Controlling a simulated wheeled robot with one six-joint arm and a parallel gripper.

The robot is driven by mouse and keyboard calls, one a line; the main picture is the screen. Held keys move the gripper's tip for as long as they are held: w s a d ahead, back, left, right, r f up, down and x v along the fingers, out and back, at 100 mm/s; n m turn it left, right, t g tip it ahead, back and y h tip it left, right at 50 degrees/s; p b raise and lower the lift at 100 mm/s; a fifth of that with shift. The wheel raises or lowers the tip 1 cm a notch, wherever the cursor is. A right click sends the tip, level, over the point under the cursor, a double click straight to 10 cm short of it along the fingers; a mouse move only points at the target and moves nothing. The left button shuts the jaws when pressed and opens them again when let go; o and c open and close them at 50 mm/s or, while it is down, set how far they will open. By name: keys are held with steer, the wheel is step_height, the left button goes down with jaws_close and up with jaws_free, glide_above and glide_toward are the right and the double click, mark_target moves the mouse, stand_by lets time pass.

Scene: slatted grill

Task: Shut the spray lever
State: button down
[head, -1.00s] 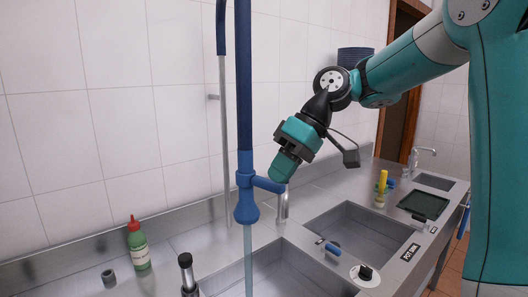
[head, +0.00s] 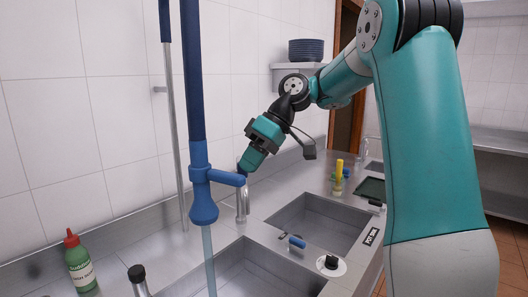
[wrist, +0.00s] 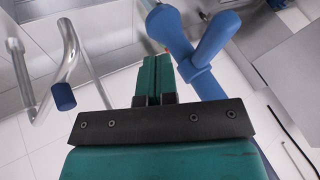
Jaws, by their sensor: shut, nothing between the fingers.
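The blue sprayer (head: 203,205) hangs from a blue hose at the left centre of the head view. Its blue spray lever (head: 227,177) sticks out sideways to the right, and a stream of water (head: 209,250) runs down below the spray head. My gripper (head: 243,169) is shut and empty, its tip at the lever's outer end in the head view. Whether they touch cannot be told. In the wrist view the shut fingers (wrist: 155,80) point up the picture, with the spray head (wrist: 164,24) beyond them and the lever (wrist: 216,38) to the right.
A chrome tap (head: 242,203) stands right behind the lever. Two sink basins lie below, the right one (head: 318,222) empty. A green bottle (head: 80,265) stands at the left on the counter. The tiled wall is close behind the hose.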

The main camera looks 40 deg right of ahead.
mark_target(216, 175)
steer(key=a, duration=0.1)
steer(key=s+a, duration=0.1)
steer(key=a, duration=0.1)
steer(key=shift+s+a+r, duration=0.2)
steer(key=shift+s, duration=0.05)
steer(key=shift+s+a+m+t+h+b, duration=0.3)
steer(key=shift+s+a+m+t+b, duration=0.25)
steer(key=shift+m, duration=0.55)
steer(key=shift+w, duration=0.1)
steer(key=shift+w+d+p, duration=0.5)
steer(key=shift+d+p, duration=0.1)
steer(key=shift+p, duration=0.05)
